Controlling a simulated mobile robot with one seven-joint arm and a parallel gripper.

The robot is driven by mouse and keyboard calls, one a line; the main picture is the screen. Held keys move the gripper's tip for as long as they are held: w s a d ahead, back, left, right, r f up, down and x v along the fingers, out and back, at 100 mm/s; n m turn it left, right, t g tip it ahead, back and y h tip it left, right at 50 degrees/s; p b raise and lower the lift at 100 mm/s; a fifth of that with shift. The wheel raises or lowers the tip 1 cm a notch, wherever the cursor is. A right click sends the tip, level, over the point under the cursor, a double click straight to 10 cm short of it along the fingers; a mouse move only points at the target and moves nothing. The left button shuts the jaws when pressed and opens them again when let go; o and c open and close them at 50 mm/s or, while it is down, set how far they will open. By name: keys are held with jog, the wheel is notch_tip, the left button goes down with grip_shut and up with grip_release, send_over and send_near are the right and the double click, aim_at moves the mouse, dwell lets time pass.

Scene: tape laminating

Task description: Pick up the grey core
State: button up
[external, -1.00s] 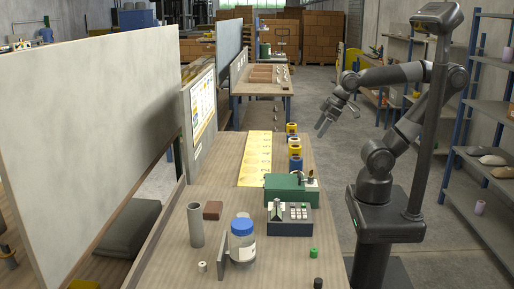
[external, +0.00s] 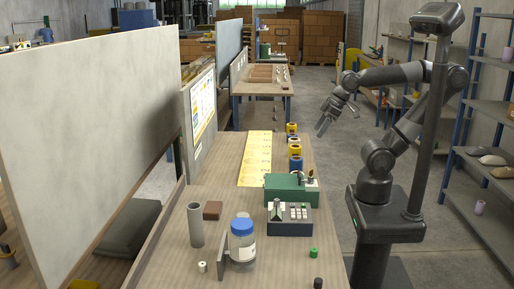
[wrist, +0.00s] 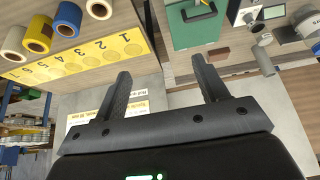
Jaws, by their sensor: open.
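A small dark grey, nearly black core (external: 318,283) stands near the table's front edge in the external view. A tall light grey tube (external: 195,225) stands upright at the table's left; I cannot tell for certain which of the two is the grey core. A small white core (external: 202,267) and a green core (external: 313,253) stand on the table near the front. My gripper (external: 324,126) is open and empty, raised beyond the table's right edge, far from these cores. In the wrist view the open fingers (wrist: 160,72) have nothing between them.
A blue-lidded jar (external: 242,240) stands beside an upright grey plate. A brown block (external: 212,210) lies behind the tube. Tape rolls (wrist: 67,18) line the yellow numbered strip (wrist: 80,58). The table's front centre has free room.

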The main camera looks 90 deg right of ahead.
jog(key=w+a+r+n, duration=0.1)
jog(key=w+a+r, duration=0.1)
jog(key=w, duration=0.4)
jog(key=w+a+r, duration=0.2)
jog(key=w+a, duration=0.1)
jog(key=w, duration=0.2)
jog(key=n+y, duration=0.2)
jog(key=n, duration=0.1)
send_near(195, 216)
jog(key=d, duration=0.3)
jog(key=shift+n, duration=0.3)
jog(key=x, duration=1.1)
jog(key=shift+w+a+f, duration=0.1)
jog(key=shift+a+f, duration=0.2)
jog(key=c, duration=1.1)
